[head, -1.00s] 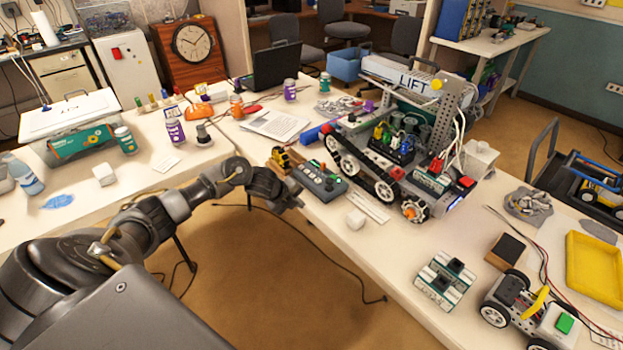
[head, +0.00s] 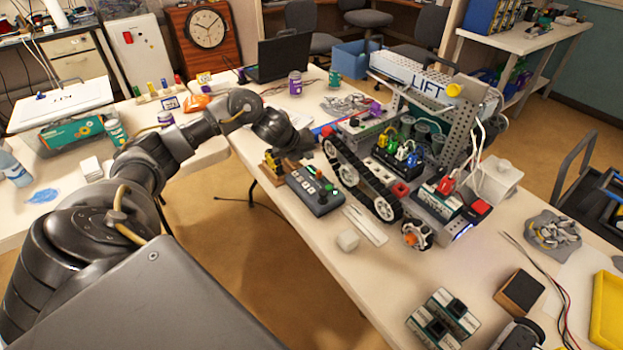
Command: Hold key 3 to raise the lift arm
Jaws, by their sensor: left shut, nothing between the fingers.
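A dark grey control box (head: 314,192) with a row of pale keys and a green knob lies near the table's left edge. I cannot read the key numbers. A wheeled and tracked robot stands right of it, with a long white lift arm (head: 425,80) marked LIFT across its top. My left gripper (head: 308,150) is shut and empty at the far end of the control box, seemingly above it. I cannot tell whether it touches anything.
A small wooden stand with yellow parts (head: 272,165) sits just left of the control box. A black laptop (head: 280,57) is at the back. Bare tabletop lies front right of the cube.

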